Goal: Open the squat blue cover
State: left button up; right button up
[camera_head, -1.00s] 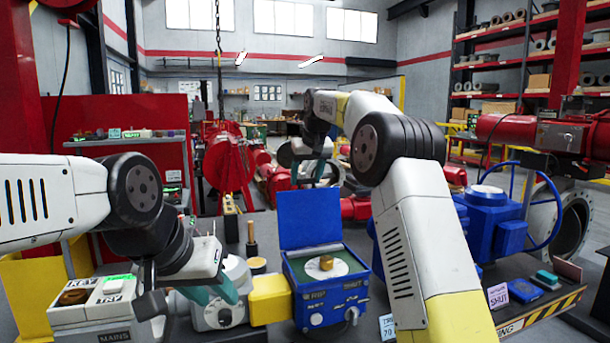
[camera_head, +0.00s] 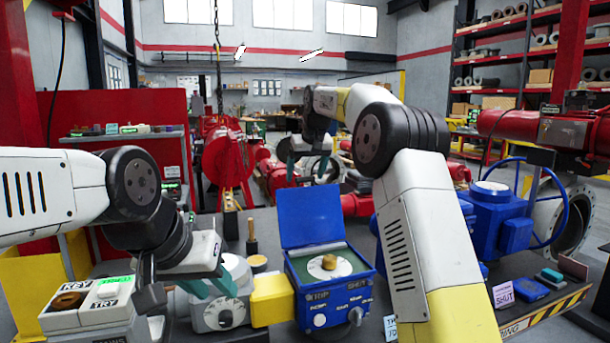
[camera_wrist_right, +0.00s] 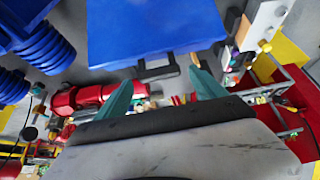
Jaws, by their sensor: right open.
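The squat blue cover (camera_head: 308,216) stands raised and upright at the back of its blue box (camera_head: 340,305). Inside the box a white dial with a brass knob (camera_head: 329,262) is exposed. In the right wrist view the cover is a blue panel (camera_wrist_right: 150,30) with a black handle (camera_wrist_right: 157,70) at its edge. My right gripper (camera_head: 307,168) is behind and above the cover in the head view. Its teal fingers are apart and empty (camera_wrist_right: 163,88), close to the handle; contact cannot be told. My left gripper (camera_head: 210,288) has its fingers apart by a grey dial unit (camera_head: 225,315).
A yellow block (camera_head: 272,300) sits between the grey unit and blue box. A KEY/TRY unit (camera_head: 90,302) stands at the left. A blue valve actuator with handwheel (camera_head: 500,215) stands right, beyond my right arm. Small wooden-handled items (camera_head: 252,238) stand behind the yellow block.

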jog(key=shift+f, duration=0.15)
jog(key=v, duration=0.7)
jog(key=shift+s+r, duration=0.2)
jog(key=shift+r, duration=0.15)
jog(key=shift+d, duration=0.1)
